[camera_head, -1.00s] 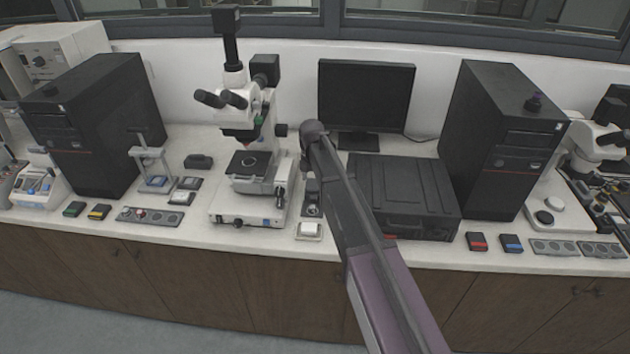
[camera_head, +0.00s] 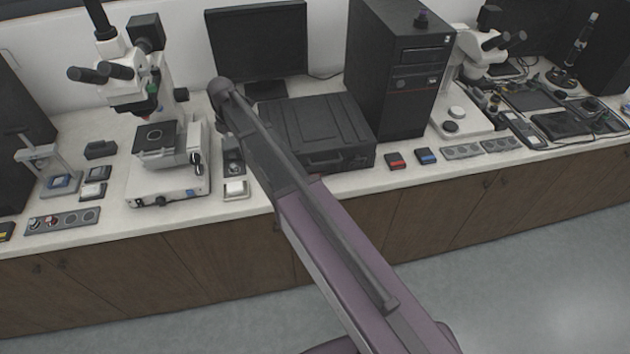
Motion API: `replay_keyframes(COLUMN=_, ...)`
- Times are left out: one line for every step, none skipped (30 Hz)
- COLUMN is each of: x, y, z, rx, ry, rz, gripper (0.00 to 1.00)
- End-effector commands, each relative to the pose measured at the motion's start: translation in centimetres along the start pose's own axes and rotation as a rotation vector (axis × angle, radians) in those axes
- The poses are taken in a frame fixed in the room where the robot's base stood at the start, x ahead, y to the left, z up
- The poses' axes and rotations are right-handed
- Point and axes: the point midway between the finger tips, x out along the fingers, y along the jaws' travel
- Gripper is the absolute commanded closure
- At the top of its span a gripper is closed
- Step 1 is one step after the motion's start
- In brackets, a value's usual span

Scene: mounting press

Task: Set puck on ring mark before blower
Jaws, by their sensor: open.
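My gripper is not in view; my arm crosses the middle and hides part of the bench. A grey strip (camera_head: 62,220) at the left front has several round places, some with small discs (camera_head: 52,222), one reddish; I cannot tell which, if any, is the task's puck. A pale ring (camera_head: 154,134) shows on the dark stage of the left microscope (camera_head: 165,165). I cannot tell whether it is the ring mark.
A black case (camera_head: 318,135) lies behind my arm, with a monitor (camera_head: 257,45) behind it. Red (camera_head: 395,160) and blue (camera_head: 427,156) blocks and two grey strips (camera_head: 461,152) lie along the front edge. A second microscope (camera_head: 462,85) stands right. The floor in front is clear.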

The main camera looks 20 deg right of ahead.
Motion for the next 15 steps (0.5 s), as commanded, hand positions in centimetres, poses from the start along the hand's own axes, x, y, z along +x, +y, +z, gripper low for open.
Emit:
replay_keyframes(x=0.0, y=-1.5, z=0.1, rx=0.063, ry=0.0, rz=0.0, gripper=0.25)
replay_keyframes(x=0.0, y=-2.2, z=0.2, rx=0.107, ry=0.0, rz=0.0, gripper=0.25)
replay_keyframes(x=0.0, y=-3.1, z=0.3, rx=0.17, ry=0.0, rz=0.0, gripper=0.25)
replay_keyframes(x=0.0, y=-3.9, z=0.5, rx=0.218, ry=0.0, rz=0.0, gripper=0.25)
replay_keyframes(x=0.0, y=-4.7, z=0.6, rx=0.27, ry=0.0, rz=0.0, gripper=0.25)
replay_keyframes(x=0.0, y=-5.7, z=0.7, rx=0.337, ry=0.0, rz=0.0, gripper=0.25)
replay_keyframes(x=0.0, y=-6.4, z=0.8, rx=0.388, ry=0.0, rz=0.0, gripper=0.25)
replay_keyframes(x=0.0, y=-7.1, z=0.9, rx=0.436, ry=0.0, rz=0.0, gripper=0.25)
replay_keyframes(x=0.0, y=-8.0, z=1.0, rx=0.5, ry=0.0, rz=0.0, gripper=0.25)
replay_keyframes(x=0.0, y=-8.7, z=1.1, rx=0.546, ry=0.0, rz=0.0, gripper=0.25)
replay_keyframes(x=0.0, y=-9.3, z=1.2, rx=0.592, ry=0.0, rz=0.0, gripper=0.25)
replay_keyframes(x=0.0, y=-10.1, z=1.2, rx=0.65, ry=0.0, rz=0.0, gripper=0.25)
replay_keyframes(x=0.0, y=-10.7, z=1.3, rx=0.693, ry=0.0, rz=0.0, gripper=0.25)
replay_keyframes(x=0.0, y=-11.3, z=1.3, rx=0.736, ry=0.0, rz=0.0, gripper=0.25)
replay_keyframes(x=0.0, y=-12.1, z=1.4, rx=0.792, ry=0.0, rz=0.0, gripper=0.25)
